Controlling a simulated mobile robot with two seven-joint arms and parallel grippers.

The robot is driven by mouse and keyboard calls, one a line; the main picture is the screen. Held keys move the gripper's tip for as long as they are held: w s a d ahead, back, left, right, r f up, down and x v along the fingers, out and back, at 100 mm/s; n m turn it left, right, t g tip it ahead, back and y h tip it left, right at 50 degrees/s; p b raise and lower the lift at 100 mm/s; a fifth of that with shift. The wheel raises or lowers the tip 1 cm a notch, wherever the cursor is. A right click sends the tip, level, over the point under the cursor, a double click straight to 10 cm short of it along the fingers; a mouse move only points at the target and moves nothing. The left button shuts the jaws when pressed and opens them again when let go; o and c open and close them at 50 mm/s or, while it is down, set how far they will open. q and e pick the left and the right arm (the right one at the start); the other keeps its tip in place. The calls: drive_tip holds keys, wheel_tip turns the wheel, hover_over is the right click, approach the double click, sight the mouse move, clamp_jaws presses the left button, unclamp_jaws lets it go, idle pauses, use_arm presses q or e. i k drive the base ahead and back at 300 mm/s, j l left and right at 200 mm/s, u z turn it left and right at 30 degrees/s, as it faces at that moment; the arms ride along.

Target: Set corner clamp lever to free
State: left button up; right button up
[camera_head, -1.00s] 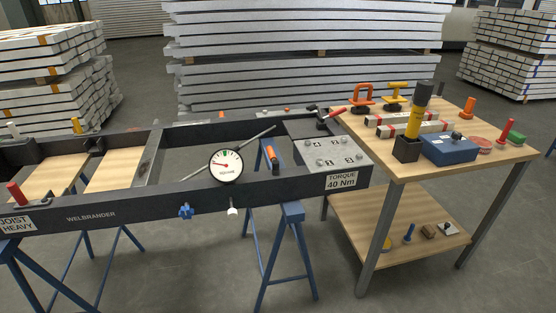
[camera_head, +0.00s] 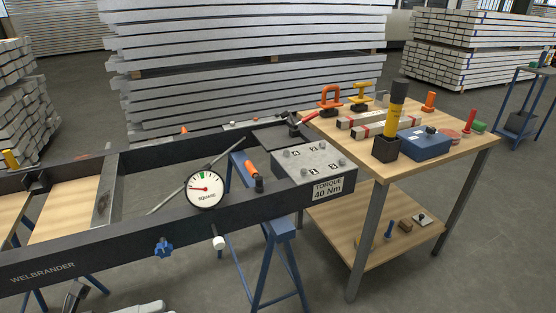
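A lever with a red handle (camera_head: 304,118) sits on a dark clamp at the far right corner of the black frame (camera_head: 120,240), beside the numbered steel plate (camera_head: 296,160). Its handle points up and to the right. A second lever with an orange handle (camera_head: 252,170) stands by the inner left side of the plate, its handle tilted up and left. I cannot tell for sure which one is the corner clamp lever. A dark and pale part of my own arm shows at the bottom left edge, well away from both levers. I cannot make out fingertips there. My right gripper is not in view.
A round dial gauge (camera_head: 205,190) is on the frame's near side. A blue knob (camera_head: 163,246) and a white knob (camera_head: 218,243) stick out in front. A wooden workbench (camera_head: 440,160) with tools stands at the right. Blue trestles (camera_head: 262,262) carry the frame.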

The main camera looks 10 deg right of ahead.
sight(253, 171)
drive_tip(key=i+j+z, duration=0.3)
drive_tip(key=j+z, duration=0.3)
drive_tip(key=i+j+z, duration=0.15)
drive_tip(key=j+z, duration=0.15)
drive_tip(key=j, duration=0.15)
drive_tip(key=j+z, duration=0.3)
drive_tip(key=i+j+z, duration=0.25)
drive_tip(key=j, duration=0.2)
drive_tip(key=i+l+u, duration=0.15)
drive_tip(key=i+l, duration=0.3)
drive_tip(key=i, duration=0.1)
